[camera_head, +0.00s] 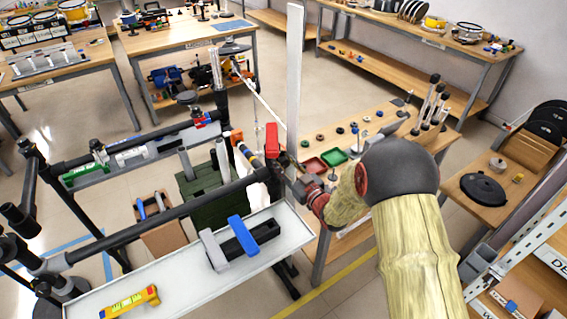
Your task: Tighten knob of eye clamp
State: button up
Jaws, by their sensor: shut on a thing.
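My arm reaches in from the lower right, and my gripper (299,184) is at the right end of the rack's front black pipe (180,212). It is shut at a dark clamp (275,171) on that pipe end. The knob between the fingers is too small and too covered to make out. A red block-shaped part (272,138) stands upright just above the clamp. A tall pale upright bar (294,80) rises right behind it. I cannot tell for sure which part is the eye of the clamp.
A pale tray (185,290) below the pipe holds a grey and blue clamp (230,243) and a yellow level (130,302). A bench (375,118) with small knobs and red and green trays stands close behind my gripper. Open floor lies at left centre.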

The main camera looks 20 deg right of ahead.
jog(key=c, duration=0.4)
jog(key=shift+m, duration=0.4)
jog(key=m+p, duration=0.1)
jog(key=m, duration=0.3)
jog(key=shift+m, duration=0.3)
jog(key=m+p, duration=0.2)
jog(key=m, duration=0.4)
jog(key=shift+m, duration=0.3)
jog(key=m+p, duration=0.2)
jog(key=m, duration=0.4)
jog(key=shift+d+p, duration=0.1)
jog(key=shift+p, duration=0.3)
jog(key=m+p, duration=0.2)
jog(key=m, duration=0.4)
jog(key=shift+f, duration=0.1)
